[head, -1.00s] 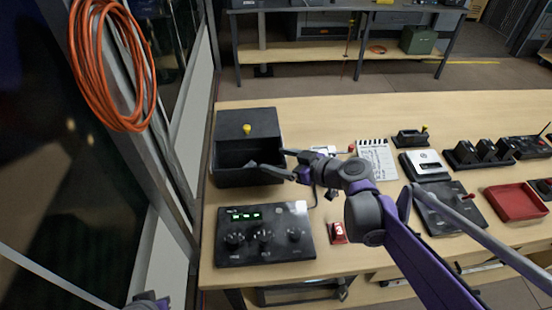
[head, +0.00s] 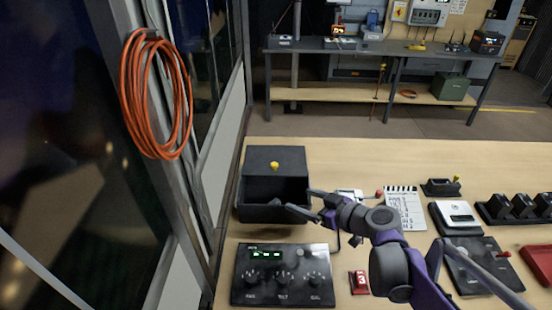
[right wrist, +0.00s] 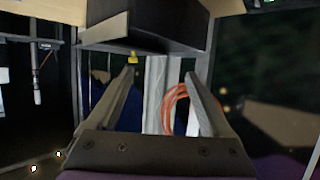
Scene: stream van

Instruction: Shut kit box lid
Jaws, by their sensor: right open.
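The black kit box (head: 240,190) stands at the left end of the wooden table. Its lid (head: 258,160), with a yellow knob (head: 274,165), is raised at the back, and the dark inside shows at the front. My right gripper (head: 299,199) is open and empty at the box's front right, its fingertips overlapping the opening in the head view. In the right wrist view the box (right wrist: 175,25) is at the top and the yellow knob (right wrist: 132,58) appears near the tip of the left finger of my gripper (right wrist: 160,76). My left gripper is out of view.
A black control panel (head: 283,258) with knobs lies in front of the box. A window frame with an orange cable coil (head: 157,95) is on the left. Table behind the box is clear.

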